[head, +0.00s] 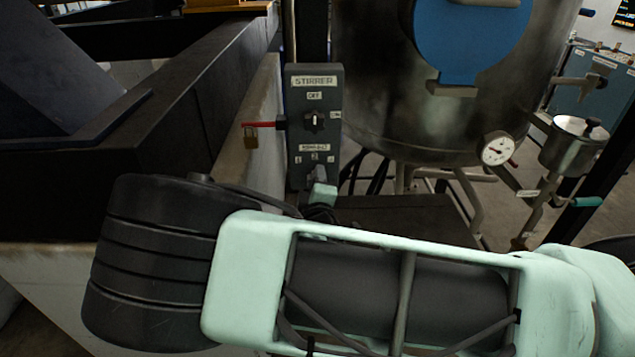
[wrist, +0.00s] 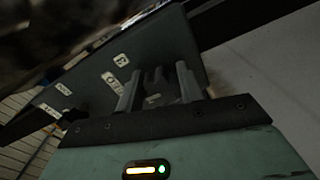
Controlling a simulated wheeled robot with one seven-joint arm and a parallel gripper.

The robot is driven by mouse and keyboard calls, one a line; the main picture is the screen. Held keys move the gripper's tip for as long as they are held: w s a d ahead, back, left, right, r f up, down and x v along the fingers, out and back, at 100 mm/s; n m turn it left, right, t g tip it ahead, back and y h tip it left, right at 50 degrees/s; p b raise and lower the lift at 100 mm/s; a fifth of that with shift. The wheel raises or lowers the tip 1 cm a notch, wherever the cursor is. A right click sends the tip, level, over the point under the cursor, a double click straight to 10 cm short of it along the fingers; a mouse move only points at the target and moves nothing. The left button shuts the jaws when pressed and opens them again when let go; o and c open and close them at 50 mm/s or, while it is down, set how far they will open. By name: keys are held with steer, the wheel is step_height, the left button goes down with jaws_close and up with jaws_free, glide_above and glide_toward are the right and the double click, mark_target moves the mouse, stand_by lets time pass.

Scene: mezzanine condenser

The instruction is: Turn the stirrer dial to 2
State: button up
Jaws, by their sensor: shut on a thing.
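The stirrer control box (head: 296,140) is a dark grey upright panel left of the steel vessel, with a "STIRRER" label at its top. A black rotary switch (head: 314,122) sits mid-panel below an "OFF" label. Below it is a row of small number labels (head: 315,158), with the dial underneath. My gripper (head: 320,190) is at the lower part of the box, mostly hidden behind my arm. In the wrist view, my gripper (wrist: 157,92) has its two grey fingers on either side of the dial (wrist: 158,84), shut on it. The dial's pointer is too dark to read.
A red lever with a brass padlock (head: 250,134) sticks out from the box's left side. The steel vessel (head: 375,90), with a gauge (head: 497,149), stands close on the right. A pale wall and dark beam (head: 190,110) lie to the left.

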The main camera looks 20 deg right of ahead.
steer(key=shift+a, duration=0.1)
steer(key=o, duration=1)
steer(key=b+v, duration=0.3)
steer(key=v, duration=1.4)
steer(key=shift+s+b, duration=0.2)
steer(key=shift+b, duration=0.1)
steer(key=shift+w, duration=0.1)
